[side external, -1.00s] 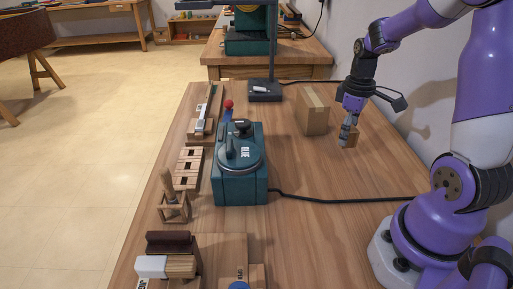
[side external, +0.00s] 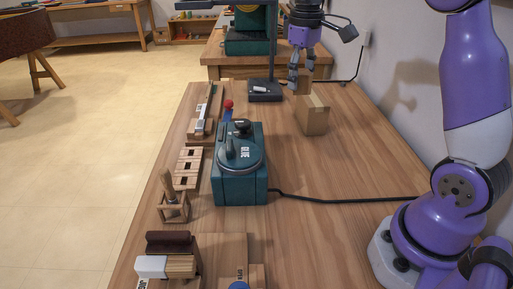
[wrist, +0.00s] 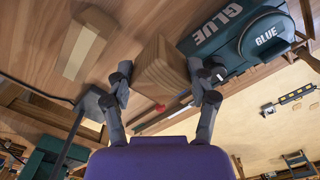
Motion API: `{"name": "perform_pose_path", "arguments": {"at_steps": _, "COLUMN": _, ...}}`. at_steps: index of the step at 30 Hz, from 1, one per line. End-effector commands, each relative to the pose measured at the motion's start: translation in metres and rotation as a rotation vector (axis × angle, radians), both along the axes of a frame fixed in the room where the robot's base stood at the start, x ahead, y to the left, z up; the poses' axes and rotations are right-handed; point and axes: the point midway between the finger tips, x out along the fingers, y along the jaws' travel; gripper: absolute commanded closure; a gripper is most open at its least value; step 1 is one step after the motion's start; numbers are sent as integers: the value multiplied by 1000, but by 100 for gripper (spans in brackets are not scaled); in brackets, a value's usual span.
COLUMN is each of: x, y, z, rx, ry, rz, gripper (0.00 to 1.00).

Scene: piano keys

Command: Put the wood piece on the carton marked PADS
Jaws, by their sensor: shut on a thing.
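My gripper (side external: 300,78) is shut on the wood piece (side external: 304,86), a light brown block, and holds it raised near the carton's upper left in the side external view. In the wrist view the wood piece (wrist: 160,66) sits between both fingers of my gripper (wrist: 165,74). A tape-sealed cardboard carton (side external: 313,115) stands on the bench; it also shows in the wrist view (wrist: 84,47), left of the wood piece. No PADS marking is readable on it. Whether the wood piece is over the carton or beyond it is hard to tell.
A teal glue pot (side external: 240,165) with a black cable stands mid-bench. A dark stand (side external: 265,90) is at the back. Wooden blocks (side external: 187,167), a brush holder (side external: 173,205) and a flat cardboard piece (side external: 232,250) line the left and front. The bench's right side is clear.

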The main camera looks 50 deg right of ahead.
Motion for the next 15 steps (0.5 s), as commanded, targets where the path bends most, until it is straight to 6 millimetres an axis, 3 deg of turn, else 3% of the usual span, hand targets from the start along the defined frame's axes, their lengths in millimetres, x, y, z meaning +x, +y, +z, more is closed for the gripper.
{"name": "perform_pose_path", "arguments": {"at_steps": 3, "x": 17, "y": -8, "z": 14, "rx": 0, "ry": -2, "rz": -24, "gripper": 67}}
{"name": "perform_pose_path", "arguments": {"at_steps": 9, "x": 30, "y": -14, "z": 26, "rx": 0, "ry": -2, "rz": -47, "gripper": 67}}
{"name": "perform_pose_path", "arguments": {"at_steps": 15, "x": 31, "y": -37, "z": 17, "rx": 1, "ry": 0, "rz": -57, "gripper": 67}}
